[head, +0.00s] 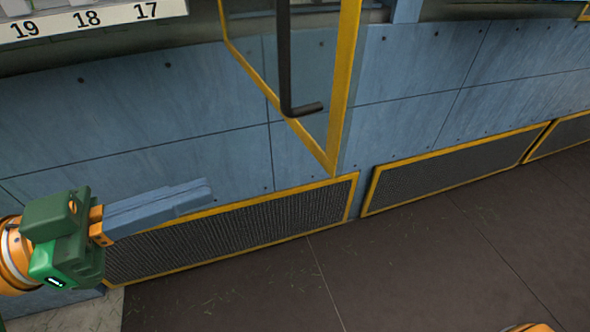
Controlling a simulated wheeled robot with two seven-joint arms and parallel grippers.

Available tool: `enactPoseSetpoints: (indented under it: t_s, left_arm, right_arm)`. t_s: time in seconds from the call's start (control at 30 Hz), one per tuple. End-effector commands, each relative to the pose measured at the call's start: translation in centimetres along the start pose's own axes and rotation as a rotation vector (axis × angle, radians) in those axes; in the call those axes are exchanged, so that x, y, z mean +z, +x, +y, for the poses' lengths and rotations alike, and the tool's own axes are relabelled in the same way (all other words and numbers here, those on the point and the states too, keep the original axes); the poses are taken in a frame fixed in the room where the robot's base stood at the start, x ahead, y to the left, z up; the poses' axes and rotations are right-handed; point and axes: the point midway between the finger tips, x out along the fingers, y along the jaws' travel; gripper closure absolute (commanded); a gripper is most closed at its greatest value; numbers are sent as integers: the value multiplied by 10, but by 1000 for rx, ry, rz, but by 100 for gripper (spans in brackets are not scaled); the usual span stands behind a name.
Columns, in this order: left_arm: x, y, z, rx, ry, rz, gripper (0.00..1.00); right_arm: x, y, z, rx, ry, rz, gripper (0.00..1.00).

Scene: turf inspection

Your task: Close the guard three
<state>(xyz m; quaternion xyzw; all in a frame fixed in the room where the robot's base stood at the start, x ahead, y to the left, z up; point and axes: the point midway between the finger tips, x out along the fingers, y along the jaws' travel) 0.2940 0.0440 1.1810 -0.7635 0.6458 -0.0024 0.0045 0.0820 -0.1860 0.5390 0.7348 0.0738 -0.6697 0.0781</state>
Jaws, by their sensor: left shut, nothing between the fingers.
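A guard panel with a yellow frame (345,85) and a see-through middle juts out from the blue wall at the top centre, so it stands open. A black bar handle (286,60) hangs on it, with a bent foot at its lower end. The guard's top is cut off by the picture edge, and no number on it shows. My left gripper (207,192) is at the lower left, its fingers shut and empty, pointing right. It is left of and below the guard, apart from it. My right gripper is not in view.
The blue panelled wall (420,110) runs across the view. Dark mesh grilles with yellow frames (455,175) line its base. A white strip numbered 19, 18, 17 (110,14) is at the top left. The dark floor (400,260) in front is clear.

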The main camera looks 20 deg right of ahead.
Motion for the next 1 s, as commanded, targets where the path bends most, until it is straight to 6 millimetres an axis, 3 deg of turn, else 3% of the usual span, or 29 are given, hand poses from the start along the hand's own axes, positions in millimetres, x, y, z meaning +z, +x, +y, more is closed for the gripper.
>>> enactPoseSetpoints:
  t_s: [0.2,0.53,0.7,1.0]
  left_arm:
    - [-10,44,1,4,-4,7,100]
    - [-8,111,0,0,-10,7,100]
    - [-4,128,-1,-3,-8,5,100]
    - [-2,131,-1,-4,-6,4,100]
  right_arm:
    - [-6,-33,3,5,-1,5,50]
    - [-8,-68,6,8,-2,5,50]
    - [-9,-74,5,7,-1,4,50]
    - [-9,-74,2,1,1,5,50]
